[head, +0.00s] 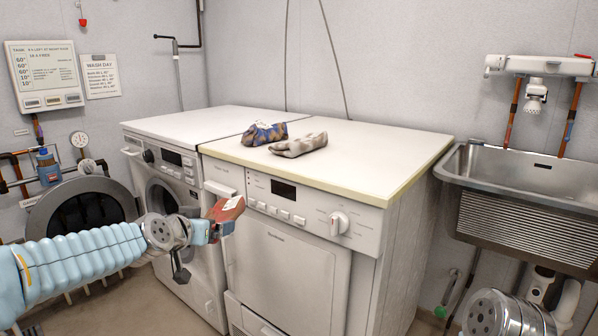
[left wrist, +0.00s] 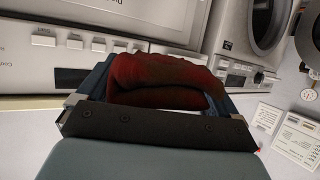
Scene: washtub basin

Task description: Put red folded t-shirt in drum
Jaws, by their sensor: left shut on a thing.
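The red folded t-shirt (head: 228,208) is held in my left gripper (head: 222,226), in front of the machines. In the left wrist view the red cloth (left wrist: 160,78) is bunched between the two fingers of the left gripper (left wrist: 155,92). The washing machine's round door and drum opening (head: 163,200) are partly hidden behind my left arm; I cannot tell how far the door is open. The round door also shows in the left wrist view (left wrist: 262,22). My right gripper is out of the head view; only part of my right arm shows at the bottom right.
A blue patterned cloth (head: 264,134) and a grey cloth (head: 299,145) lie on the machine tops. A second machine (head: 290,255) with a knob stands right of the washer. A metal sink (head: 530,170) is at the right. A large dark round fitting (head: 85,210) is at the left.

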